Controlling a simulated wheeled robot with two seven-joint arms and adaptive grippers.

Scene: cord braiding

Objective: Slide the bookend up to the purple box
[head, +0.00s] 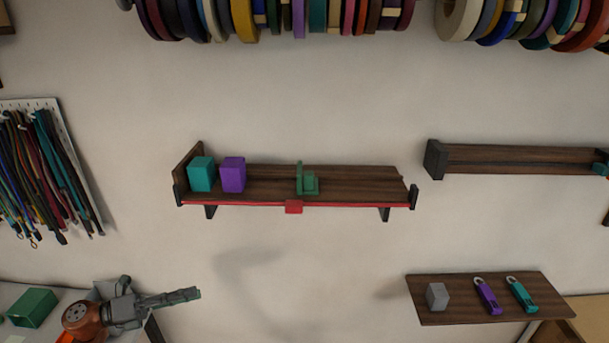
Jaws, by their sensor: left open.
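The green bookend (309,184) stands upright near the middle of the dark wooden wall shelf (355,185), with its upright plate on the left and a low block on its right. The purple box (233,176) stands on the same shelf to the left, with a clear gap of bare shelf between it and the bookend. My left gripper (190,295) is low at the left, below the shelf and apart from everything on it. It is open and empty, seen from the side. My right gripper is not in view.
A teal box (202,175) stands left of the purple box, by the shelf's end panel. A lower right shelf (460,312) holds a grey block (437,296) and two tools. Cords (45,175) hang left.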

